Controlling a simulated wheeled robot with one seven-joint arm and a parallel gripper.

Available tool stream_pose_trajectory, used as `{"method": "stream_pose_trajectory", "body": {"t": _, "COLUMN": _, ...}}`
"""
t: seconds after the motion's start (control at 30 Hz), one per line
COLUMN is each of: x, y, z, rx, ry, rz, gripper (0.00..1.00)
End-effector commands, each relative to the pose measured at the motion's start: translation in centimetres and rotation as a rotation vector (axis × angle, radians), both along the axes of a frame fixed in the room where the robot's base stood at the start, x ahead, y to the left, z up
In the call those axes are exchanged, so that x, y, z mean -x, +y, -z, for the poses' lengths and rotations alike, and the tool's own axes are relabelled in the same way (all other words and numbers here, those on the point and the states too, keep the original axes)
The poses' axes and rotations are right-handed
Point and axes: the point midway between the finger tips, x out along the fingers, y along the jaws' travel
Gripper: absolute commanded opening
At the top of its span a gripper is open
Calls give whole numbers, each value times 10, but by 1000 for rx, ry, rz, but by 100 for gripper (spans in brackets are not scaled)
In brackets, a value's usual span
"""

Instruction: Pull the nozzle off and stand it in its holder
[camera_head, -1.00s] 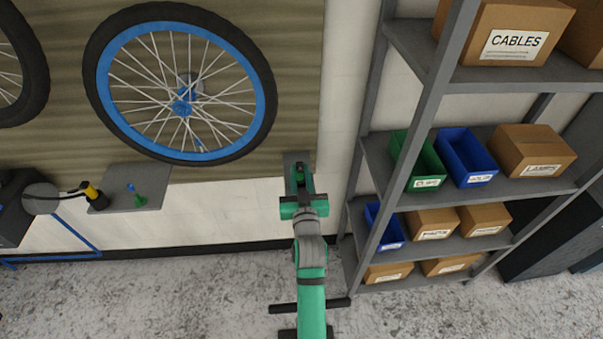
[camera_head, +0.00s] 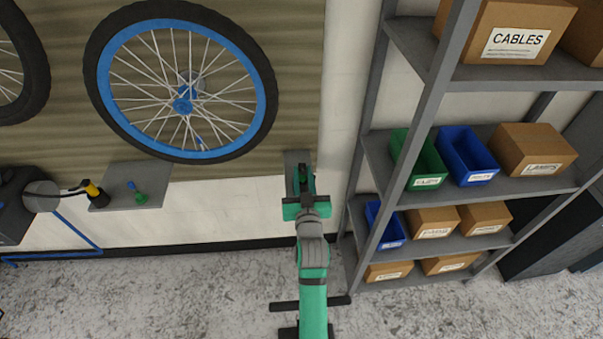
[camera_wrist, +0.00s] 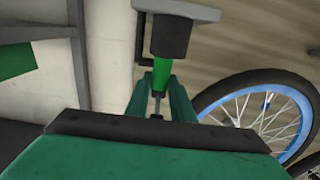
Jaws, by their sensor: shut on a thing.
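My gripper (camera_head: 302,181) is at the small grey wall shelf right of the big wheel. In the wrist view my green fingers (camera_wrist: 160,84) are shut on a slim green piece (camera_wrist: 161,72), which looks like the nozzle. Its thin metal end (camera_wrist: 157,104) shows between the fingers. The piece's other end is at or inside a dark cylindrical cup (camera_wrist: 170,36), seemingly the holder, against the grey shelf (camera_wrist: 190,9). How far in it sits is hidden. In the head view my gripper partly covers the piece.
A second wall shelf (camera_head: 153,201) at left carries a yellow-and-black fitting (camera_head: 93,192) on a hose and a small green item (camera_head: 141,197). A wheel (camera_head: 264,105) hangs above. A rack (camera_head: 374,180) with bins and boxes stands close on the right. The floor (camera_head: 180,300) is clear.

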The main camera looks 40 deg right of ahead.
Motion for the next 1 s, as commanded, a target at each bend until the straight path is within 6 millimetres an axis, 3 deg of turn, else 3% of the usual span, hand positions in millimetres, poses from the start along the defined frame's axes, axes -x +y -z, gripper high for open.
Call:
{"method": "stream_pose_trajectory", "body": {"t": 0.27, "x": -1, "y": 3, "z": 1, "rx": 0, "ry": -1, "rz": -5, "gripper": 1}}
{"method": "stream_pose_trajectory", "body": {"t": 0.3, "x": -1, "y": 3, "z": 1, "rx": 0, "ry": -1, "rz": -5, "gripper": 26}}
{"method": "stream_pose_trajectory", "body": {"t": 0.4, "x": -1, "y": 2, "z": 1, "rx": 0, "ry": -1, "rz": -4, "gripper": 43}}
{"method": "stream_pose_trajectory", "body": {"t": 1.0, "x": 3, "y": 3, "z": 1, "rx": 1, "ry": 0, "rz": -2, "gripper": 47}}
